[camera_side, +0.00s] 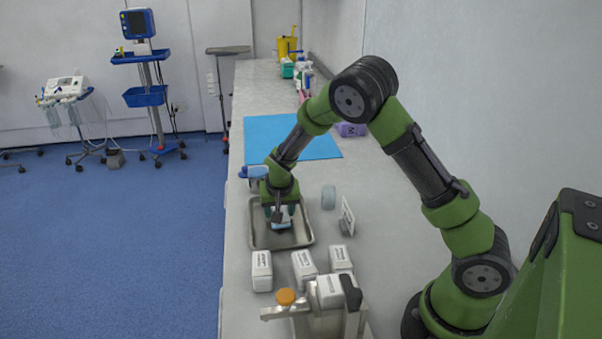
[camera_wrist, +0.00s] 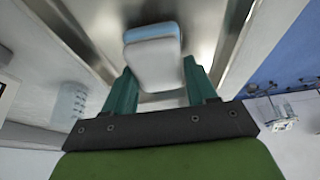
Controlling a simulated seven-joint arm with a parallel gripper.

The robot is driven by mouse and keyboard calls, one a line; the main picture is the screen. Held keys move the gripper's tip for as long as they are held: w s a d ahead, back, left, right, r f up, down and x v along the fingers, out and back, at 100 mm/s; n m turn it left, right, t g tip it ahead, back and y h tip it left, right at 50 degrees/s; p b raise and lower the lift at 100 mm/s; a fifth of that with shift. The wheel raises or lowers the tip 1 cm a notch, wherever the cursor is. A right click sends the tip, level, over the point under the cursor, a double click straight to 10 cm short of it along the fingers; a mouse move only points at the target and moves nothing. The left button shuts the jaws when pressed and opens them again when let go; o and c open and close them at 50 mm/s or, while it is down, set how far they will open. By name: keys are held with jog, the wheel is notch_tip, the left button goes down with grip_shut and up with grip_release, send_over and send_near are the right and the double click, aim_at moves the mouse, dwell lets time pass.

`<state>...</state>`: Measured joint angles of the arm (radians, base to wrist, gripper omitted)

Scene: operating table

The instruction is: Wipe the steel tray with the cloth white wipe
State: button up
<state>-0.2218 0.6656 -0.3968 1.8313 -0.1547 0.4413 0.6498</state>
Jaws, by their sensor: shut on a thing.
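The steel tray (camera_side: 262,240) lies on the counter, and my gripper (camera_side: 281,217) is over its middle, pointing down. In the wrist view the tray (camera_wrist: 203,22) fills the area beyond the fingers. My gripper (camera_wrist: 160,92) is shut on the white wipe (camera_wrist: 154,67), a white block with a light blue layer on its far side. In the side view the wipe (camera_side: 281,225) shows low between the fingers, inside the tray's outline. I cannot tell whether it touches the tray floor.
Several small white boxes (camera_side: 262,271) stand in front of the tray. A clear cylinder (camera_side: 328,197) and a white upright card (camera_side: 347,216) stand to its right. A blue mat (camera_side: 268,130) lies behind. A fixture with an orange knob (camera_side: 286,296) is nearest.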

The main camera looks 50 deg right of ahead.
aim_at(293, 218)
jog(key=shift+s+d+f, duration=0.15)
jog(key=shift+s+d, duration=1.15)
jog(key=shift+r, duration=3.05)
notch_tip(293, 218, up, 3)
